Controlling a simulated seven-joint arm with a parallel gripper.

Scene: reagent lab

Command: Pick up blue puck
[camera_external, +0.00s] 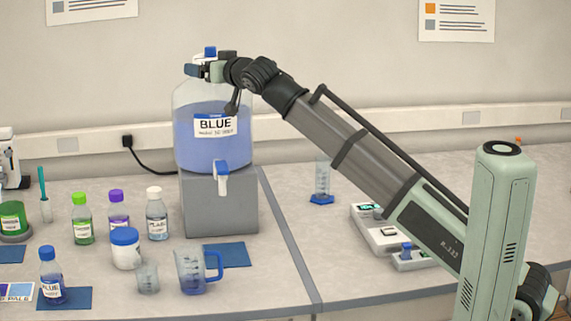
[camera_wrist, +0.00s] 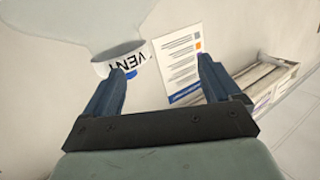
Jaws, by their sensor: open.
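My gripper (camera_external: 194,70) is up beside the neck of the large carboy in the external view. In the wrist view my gripper (camera_wrist: 160,70) has its two blue-grey fingers spread apart, with nothing held between them. No thing is clearly recognisable as a blue puck. A blue cap (camera_external: 210,52) tops the carboy, partly hidden by my gripper. A small blue piece (camera_external: 406,247) sits on a small white device at the right, far from my gripper; its shape is too small to tell.
The carboy (camera_external: 204,150) labelled BLUE stands on a grey block (camera_external: 218,215). In the wrist view a VENT label (camera_wrist: 122,58) is by the left fingertip. Bottles, a jar, a beaker and a blue-handled jug (camera_external: 192,272) crowd the left bench. The bench's middle right has bare room.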

